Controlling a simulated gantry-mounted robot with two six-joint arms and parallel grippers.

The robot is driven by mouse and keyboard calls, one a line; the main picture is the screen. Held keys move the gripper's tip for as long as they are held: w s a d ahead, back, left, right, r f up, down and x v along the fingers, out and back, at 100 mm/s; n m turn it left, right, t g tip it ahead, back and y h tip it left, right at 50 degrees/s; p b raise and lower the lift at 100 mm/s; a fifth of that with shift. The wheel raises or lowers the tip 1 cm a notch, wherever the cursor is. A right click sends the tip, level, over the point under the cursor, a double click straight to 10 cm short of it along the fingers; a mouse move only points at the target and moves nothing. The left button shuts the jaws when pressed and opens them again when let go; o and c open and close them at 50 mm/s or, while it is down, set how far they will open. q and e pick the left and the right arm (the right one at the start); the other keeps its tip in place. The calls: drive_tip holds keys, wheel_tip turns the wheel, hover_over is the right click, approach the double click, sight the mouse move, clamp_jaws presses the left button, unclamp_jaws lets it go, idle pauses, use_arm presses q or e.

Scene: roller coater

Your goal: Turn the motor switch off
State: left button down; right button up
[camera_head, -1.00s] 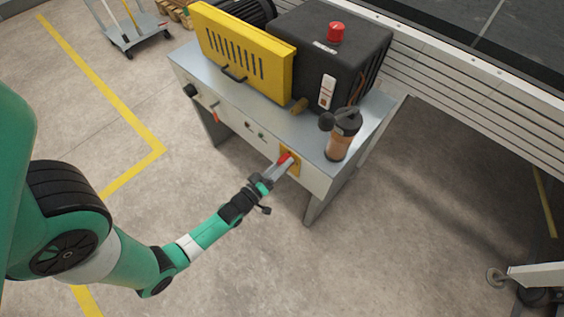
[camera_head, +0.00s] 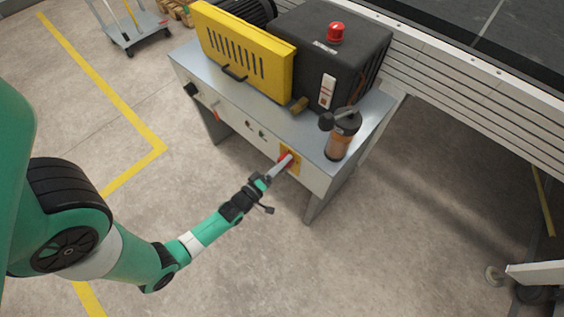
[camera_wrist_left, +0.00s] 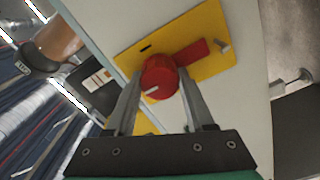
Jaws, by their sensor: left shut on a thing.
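The motor switch is a red rotary knob (camera_wrist_left: 160,80) with a short white mark, on a yellow plate (camera_wrist_left: 222,62). A red bar on the plate points right, toward a small metal pin. In the head view the yellow plate (camera_head: 293,168) sits at the right end of the bench's front panel. My left gripper (camera_head: 284,163) reaches it from the lower left. In the left wrist view its two fingers (camera_wrist_left: 160,86) stand on either side of the knob, shut on it. The fingers hide part of the plate. My right gripper is not in view.
A metal bench (camera_head: 330,178) carries a yellow slotted guard (camera_head: 240,52), a black housing (camera_head: 325,50) with a red button (camera_head: 336,32), and an amber-bodied cup (camera_head: 341,143) near the switch. A conveyor (camera_head: 480,80) runs behind. The floor in front is clear.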

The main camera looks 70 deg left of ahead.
use_arm(q)
drive_tip(key=shift+c, duration=1.3)
unclamp_jaws()
drive_tip(key=p+v, duration=0.3)
drive_tip(key=v, duration=0.8)
drive_tip(key=shift+s, duration=0.35)
drive_tip(key=shift+d, duration=0.1)
